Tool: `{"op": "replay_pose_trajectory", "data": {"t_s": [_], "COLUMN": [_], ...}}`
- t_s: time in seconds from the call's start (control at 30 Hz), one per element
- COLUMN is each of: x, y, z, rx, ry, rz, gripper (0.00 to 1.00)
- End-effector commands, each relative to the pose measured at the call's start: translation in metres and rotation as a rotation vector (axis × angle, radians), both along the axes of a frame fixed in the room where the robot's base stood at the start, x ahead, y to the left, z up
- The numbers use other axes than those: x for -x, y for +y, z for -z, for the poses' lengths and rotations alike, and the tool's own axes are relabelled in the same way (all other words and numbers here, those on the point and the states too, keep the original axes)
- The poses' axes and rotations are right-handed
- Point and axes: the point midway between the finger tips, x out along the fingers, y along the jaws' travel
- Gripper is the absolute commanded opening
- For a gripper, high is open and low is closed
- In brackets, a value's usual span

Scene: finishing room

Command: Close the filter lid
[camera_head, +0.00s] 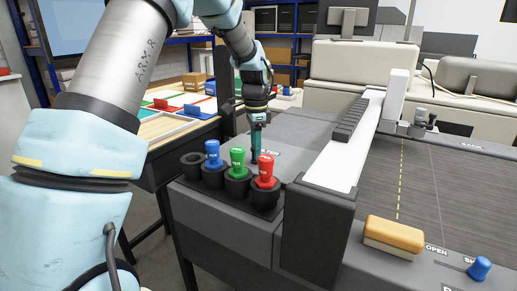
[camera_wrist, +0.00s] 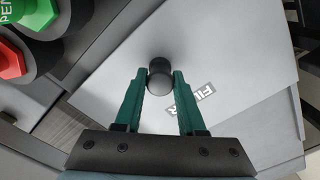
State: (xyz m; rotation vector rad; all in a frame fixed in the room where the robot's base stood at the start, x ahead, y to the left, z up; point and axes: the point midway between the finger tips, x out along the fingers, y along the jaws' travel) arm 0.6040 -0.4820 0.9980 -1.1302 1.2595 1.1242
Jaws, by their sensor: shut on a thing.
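The filter lid (camera_wrist: 225,65) is a flat grey panel with a label reading "FILTER", partly covered in the wrist view. A round dark knob (camera_wrist: 160,76) stands on it. My gripper (camera_wrist: 163,75) has its two green fingers on either side of the knob and is shut on it. In the head view my gripper (camera_head: 256,152) points straight down at the lid (camera_head: 285,135), behind the coloured pegs. The lid looks about level with the grey housing there. The knob is hidden by the fingers in the head view.
Blue (camera_head: 213,152), green (camera_head: 237,160) and red (camera_head: 266,168) pegs stand in dark round holders close in front of my gripper. An empty holder (camera_head: 192,165) is at their left. A raised white and grey rail (camera_head: 350,150) stands to the right. A wooden-backed block (camera_head: 393,235) lies at front right.

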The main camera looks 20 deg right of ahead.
Motion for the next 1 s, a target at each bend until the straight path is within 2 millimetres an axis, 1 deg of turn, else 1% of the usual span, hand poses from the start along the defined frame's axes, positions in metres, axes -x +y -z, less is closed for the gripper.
{"op": "replay_pose_trajectory", "data": {"t_s": [0.37, 0.4, 0.57, 0.87, 0.97, 1.0], "x": [0.003, 0.003, 0.002, 0.001, 0.001, 0.001], "y": [0.004, 0.004, 0.003, 0.002, 0.002, 0.002], "z": [0.000, 0.001, 0.001, -0.002, -0.012, -0.018], "rx": [-0.008, -0.008, -0.007, -0.003, -0.002, -0.001], "ry": [0.008, 0.009, 0.007, 0.003, 0.002, 0.000], "rz": [-0.001, -0.001, -0.001, 0.000, 0.000, 0.000], "gripper": [0.00, 0.43, 0.61, 0.61, 0.61, 0.61]}}
